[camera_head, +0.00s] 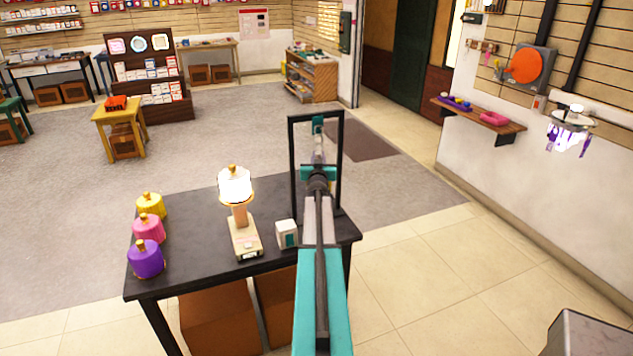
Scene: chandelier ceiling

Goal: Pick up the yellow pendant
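The yellow pendant (151,207) sits upright on the left end of the black table (190,255), behind a pink pendant (148,229) and a purple pendant (146,260). It has a rounded body with a small gold knob on top. My arm reaches forward from the bottom centre over the table's right end. My gripper (318,126) is at the arm's far end, well to the right of the yellow pendant and apart from it. Its fingers are too small and too much in line with the arm to tell whether they are open.
A lit lamp (235,186) and a small white-and-teal box (287,234) stand on the table between the pendants and my arm. A black upright frame (292,165) surrounds my forearm in the picture. A chandelier (573,122) with purple pendants hangs at right.

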